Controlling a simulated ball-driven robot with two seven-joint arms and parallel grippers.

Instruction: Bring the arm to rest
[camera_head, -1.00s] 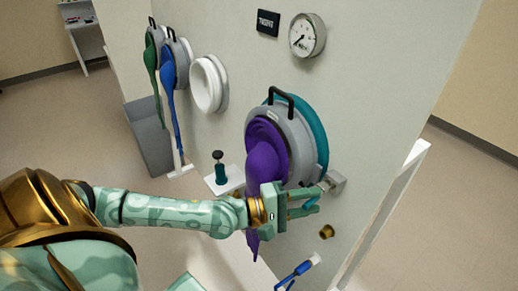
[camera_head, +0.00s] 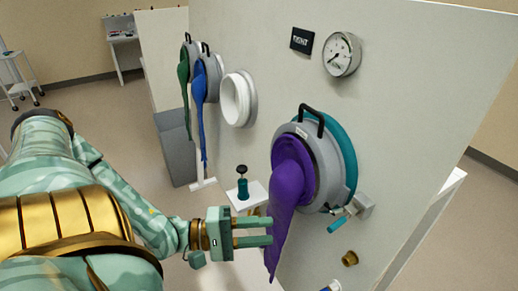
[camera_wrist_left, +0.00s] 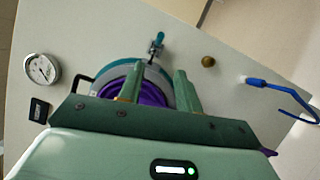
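My left gripper (camera_head: 252,231) is in front of the panel, left of the hanging purple glove (camera_head: 290,185). Its two fingers are apart with nothing between them. In the left wrist view the open fingers (camera_wrist_left: 158,90) point toward the grey ring port (camera_wrist_left: 118,82) with its purple glove. The port has a black handle and a teal ring behind it. A teal-handled latch (camera_head: 345,220) sits at the port's lower right, apart from the gripper. My left arm comes in from the left, bent. My right gripper is not in view.
The upright panel (camera_head: 270,60) carries a gauge (camera_head: 342,54), a white port (camera_head: 238,99), and blue (camera_head: 199,100) and green gloves. A small white shelf (camera_head: 247,197) holds a teal bottle (camera_head: 242,183). A brass fitting (camera_head: 349,258) and a blue tool (camera_wrist_left: 270,84) are low on the panel. A grey bin (camera_head: 175,145) stands behind.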

